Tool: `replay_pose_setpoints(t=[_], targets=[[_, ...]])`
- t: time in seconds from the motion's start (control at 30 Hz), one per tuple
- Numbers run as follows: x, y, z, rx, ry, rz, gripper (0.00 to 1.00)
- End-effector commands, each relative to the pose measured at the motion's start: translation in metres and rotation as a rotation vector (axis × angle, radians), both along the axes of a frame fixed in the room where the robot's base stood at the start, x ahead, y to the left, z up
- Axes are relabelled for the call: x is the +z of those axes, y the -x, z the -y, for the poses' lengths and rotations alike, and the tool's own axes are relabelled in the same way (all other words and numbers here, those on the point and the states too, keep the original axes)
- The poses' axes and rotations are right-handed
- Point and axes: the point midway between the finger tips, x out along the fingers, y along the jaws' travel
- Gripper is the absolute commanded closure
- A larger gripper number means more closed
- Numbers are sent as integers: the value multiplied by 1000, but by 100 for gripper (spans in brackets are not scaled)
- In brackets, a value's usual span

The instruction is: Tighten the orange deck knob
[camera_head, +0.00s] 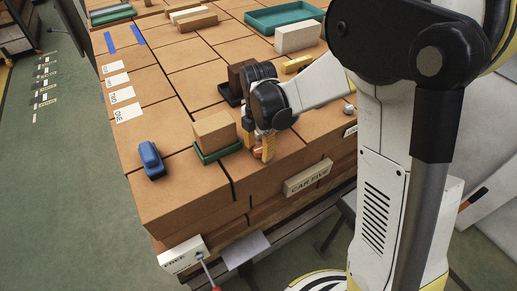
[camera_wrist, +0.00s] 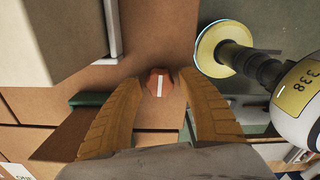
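The orange deck knob (camera_wrist: 158,83) shows in the wrist view as a small orange-red knob with a white stripe. The stripe runs nearly up and down the picture. My gripper (camera_wrist: 163,80) has its two yellow-brown fingers spread, one on each side of the knob, with narrow gaps seeming to show beside it. In the head view my gripper (camera_head: 262,150) points down near the front of the brick-topped deck (camera_head: 175,200). A bit of the orange knob (camera_head: 257,153) shows at the fingertips there, mostly hidden by them. Contact cannot be made out.
A tan block (camera_head: 214,130) on a green tray (camera_head: 218,154) stands close left of my gripper. A dark brown block (camera_head: 233,78) is behind it. A blue object (camera_head: 151,160) lies farther left. A cream block (camera_head: 298,37) and teal tray (camera_head: 285,18) are farther back.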

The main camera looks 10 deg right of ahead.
Motion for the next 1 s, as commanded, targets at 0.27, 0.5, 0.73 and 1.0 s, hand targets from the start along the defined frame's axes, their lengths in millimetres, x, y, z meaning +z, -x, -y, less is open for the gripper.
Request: replay_pose_setpoints(t=[0.27, 0.5, 0.73, 1.0], targets=[[0, 0, 0, 0, 0, 0, 99], [0, 0, 0, -24, 0, 0, 99], [-1, 0, 0, -132, 0, 0, 99], [-1, 0, 0, -363, 0, 0, 99]])
